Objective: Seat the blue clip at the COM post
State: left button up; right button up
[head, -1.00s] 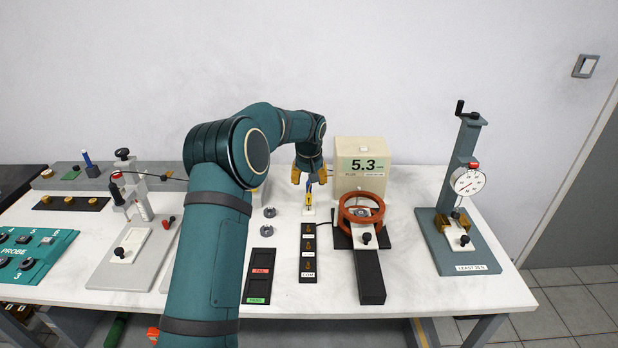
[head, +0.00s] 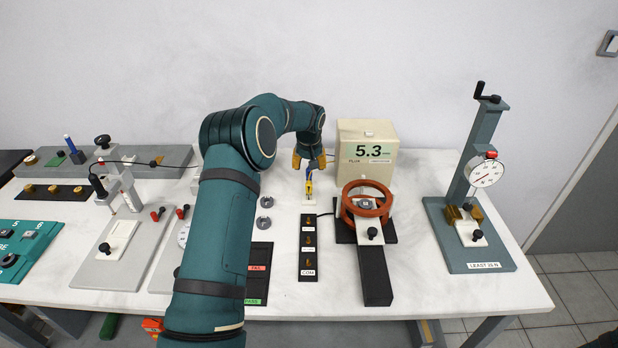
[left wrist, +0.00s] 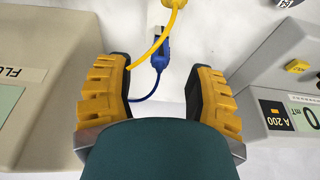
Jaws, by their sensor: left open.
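The blue clip (left wrist: 159,57) lies between the open fingers of my left gripper (left wrist: 158,72) in the left wrist view, apart from both, with its blue lead curving back beneath the gripper. A yellow clip and lead lie close beside it. In the head view, my left gripper (head: 309,163) points down above the blue and yellow clips (head: 309,185), which are small and hard to tell apart there. The COM post (head: 308,260) is the nearest brass post on a black strip (head: 307,245), by the COM label. My right gripper is not in view.
The flux meter box (head: 367,150), reading 5.3, stands just right of my left gripper. A red coil (head: 350,205) on a black base is right of the strip. Two grey rings (head: 265,222) and a tray (head: 258,283) marked in red and green lie left of it.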

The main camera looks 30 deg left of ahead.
aim_at(309, 169)
pick_arm(q)
jog(key=shift+b+x, duration=0.6)
jog(key=shift+x, duration=2.5)
jog(key=shift+w+r, duration=0.1)
jog(key=shift+w, duration=0.05)
grip_shut()
